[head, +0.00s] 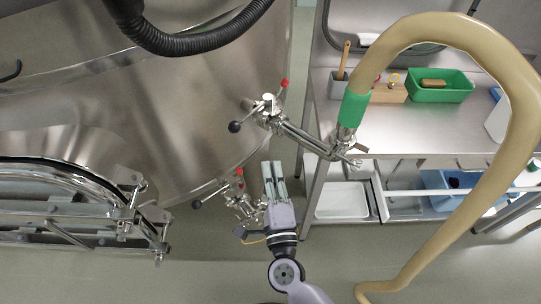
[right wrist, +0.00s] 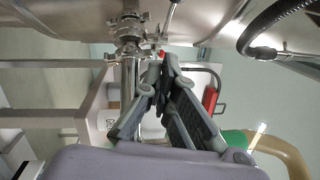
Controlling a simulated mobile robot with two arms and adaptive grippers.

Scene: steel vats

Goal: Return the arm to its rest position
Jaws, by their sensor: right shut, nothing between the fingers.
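My right gripper (head: 273,168) shows in the middle of the head view, with its purple-grey arm coming up from the bottom edge. Its two fingers lie close together, shut and empty. The right wrist view also shows the grey fingers (right wrist: 160,66) meeting at the tips with nothing between them. In the head view the gripper is beside a lower valve (head: 240,203) on the steel vat (head: 215,135) and below an upper valve with a pipe (head: 302,138). I cannot tell if it touches anything. My left gripper is not in view.
A beige hose (head: 520,120) with a green cuff (head: 353,108) arches over the steel table (head: 400,130) at right. A green bin (head: 441,95) stands on the table. A white tray (head: 341,200) sits low beneath. A black hose (head: 190,44) hangs at top left. Floor shows at bottom.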

